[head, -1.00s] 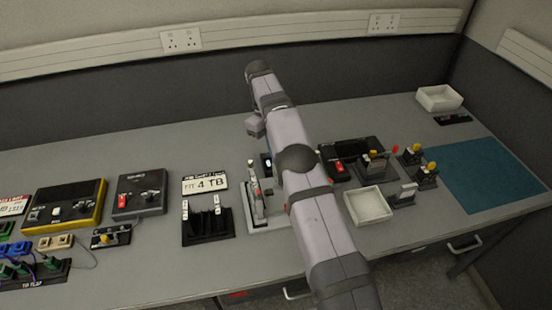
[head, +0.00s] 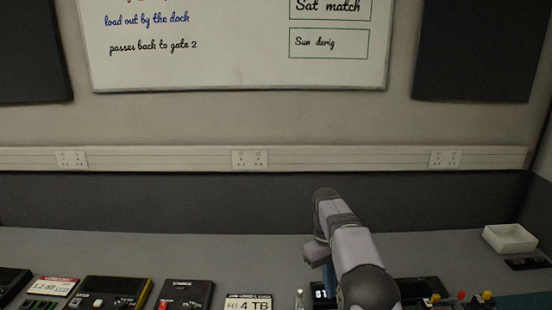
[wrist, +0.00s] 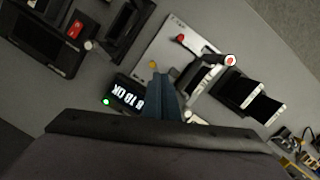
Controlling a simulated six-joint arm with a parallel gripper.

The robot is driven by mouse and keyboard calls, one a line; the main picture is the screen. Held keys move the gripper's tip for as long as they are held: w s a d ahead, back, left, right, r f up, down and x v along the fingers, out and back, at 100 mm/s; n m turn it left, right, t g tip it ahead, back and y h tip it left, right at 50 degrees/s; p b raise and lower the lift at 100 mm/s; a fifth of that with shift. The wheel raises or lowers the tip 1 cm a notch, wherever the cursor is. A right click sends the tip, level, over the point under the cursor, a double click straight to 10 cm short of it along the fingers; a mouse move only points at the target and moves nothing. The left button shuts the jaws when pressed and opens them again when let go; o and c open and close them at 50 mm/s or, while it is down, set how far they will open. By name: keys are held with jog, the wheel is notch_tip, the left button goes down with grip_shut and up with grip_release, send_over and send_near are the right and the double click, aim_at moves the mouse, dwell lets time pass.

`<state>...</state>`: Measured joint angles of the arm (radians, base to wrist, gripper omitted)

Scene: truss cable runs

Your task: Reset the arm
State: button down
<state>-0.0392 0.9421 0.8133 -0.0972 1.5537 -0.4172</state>
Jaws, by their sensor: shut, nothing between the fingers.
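My gripper (wrist: 165,92) shows in the wrist view with its dark blue fingers together and nothing between them. It hangs over the bench beside a small black display (wrist: 130,95) that reads "8 TB OK" and has a green light. A light plate (wrist: 160,42) with a red-tipped lever device lies just beyond the fingertips. I cannot tell the exact height of the fingers. In the head view my arm reaches up from the lower right, and the fingertips cannot be made out.
Black holders with white-ended pieces (wrist: 250,92) stand right of the plate in the wrist view. A black box with a red switch (wrist: 75,30) is at upper left. In the head view, a white tray (head: 510,238) sits at the back right; a whiteboard (head: 240,45) hangs above.

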jog(key=s+f+m+t, duration=0.1)
jog(key=s+m, duration=0.1)
jog(key=s, duration=1.3)
jog(key=s+f+m+y, duration=0.1)
jog(key=s+f+m, duration=0.1)
jog(key=s, duration=1.3)
jog(key=shift+s+a+f+m+t, duration=0.2)
jog(key=shift+f+m+t, duration=0.15)
jog(key=shift+m, duration=0.35)
jog(key=c, duration=1.8)
grip_release()
jog(key=shift+o, duration=0.4)
jog(key=w+d+r+n, duration=0.1)
jog(key=w, duration=1.5)
jog(key=shift+r+n, duration=0.2)
jog(key=shift+n, duration=0.2)
jog(key=w+f, duration=0.1)
jog(key=w, duration=0.3)
jog(key=w+d+f+n, duration=0.1)
jog(key=w, duration=0.4)
jog(key=w+d+f+n, duration=0.1)
jog(key=w, duration=0.4)
jog(key=shift+b, duration=0.4)
jog(key=shift+s+f+p, duration=0.1)
jog(key=shift+f+p, duration=0.95)
jog(key=shift+f, duration=2.65)
jog(key=shift+c, duration=0.6)
grip_shut()
